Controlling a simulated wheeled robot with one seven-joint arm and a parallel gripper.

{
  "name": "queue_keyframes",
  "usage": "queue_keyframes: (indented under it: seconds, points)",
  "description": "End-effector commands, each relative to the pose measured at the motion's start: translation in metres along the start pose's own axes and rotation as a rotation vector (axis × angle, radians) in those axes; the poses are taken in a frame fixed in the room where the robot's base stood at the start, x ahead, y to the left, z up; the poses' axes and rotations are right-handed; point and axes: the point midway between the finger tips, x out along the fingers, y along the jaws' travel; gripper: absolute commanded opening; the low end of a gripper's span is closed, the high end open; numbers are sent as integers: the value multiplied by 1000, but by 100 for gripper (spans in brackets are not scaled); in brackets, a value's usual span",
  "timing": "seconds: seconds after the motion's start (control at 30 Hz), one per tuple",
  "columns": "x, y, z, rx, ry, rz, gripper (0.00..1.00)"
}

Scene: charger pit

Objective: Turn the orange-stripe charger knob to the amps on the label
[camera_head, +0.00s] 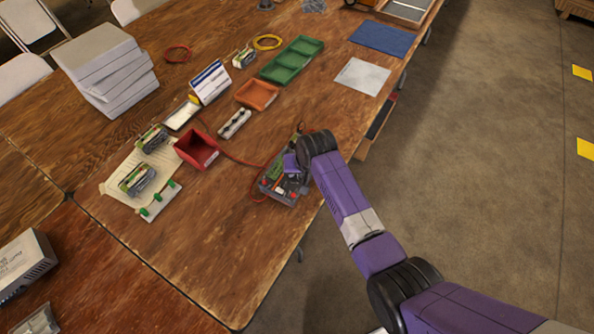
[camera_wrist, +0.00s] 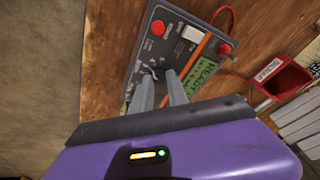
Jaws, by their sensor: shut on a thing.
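The charger (camera_head: 270,186) is a dark grey box near the table's right edge, partly hidden by my gripper (camera_head: 293,168). In the wrist view the charger (camera_wrist: 150,47) shows an orange stripe (camera_wrist: 203,48), a green screen (camera_wrist: 206,70) reading what looks like READY, a white rocker switch (camera_wrist: 192,34) and red terminals. My gripper (camera_wrist: 163,79) points down at the charger's face with its two grey fingers close together, shut on the knob, which is mostly hidden between them. The dial marks and knob setting are too small to read. No amps label is readable.
A red bin (camera_head: 194,150), marked SCRAP in the wrist view, stands left of the charger. Battery packs (camera_head: 137,178) lie on a paper sheet farther left. A sign card (camera_head: 210,83), orange tray (camera_head: 257,95) and green tray (camera_head: 292,59) stand behind. Red leads run beside the charger.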

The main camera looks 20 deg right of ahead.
Motion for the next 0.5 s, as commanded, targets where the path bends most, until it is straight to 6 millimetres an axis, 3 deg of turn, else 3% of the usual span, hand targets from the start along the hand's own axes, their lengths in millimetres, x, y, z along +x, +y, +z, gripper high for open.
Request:
queue_keyframes:
  seconds: [0.27,0.3,0.4,0.5]
  points:
    - [-1,-1,-2,-1,4,-2,0]
    - [-1,-1,-2,-1,4,-2,21]
    - [-1,-1,-1,-1,3,-2,41]
    - [0,-1,-1,-1,2,-1,41]
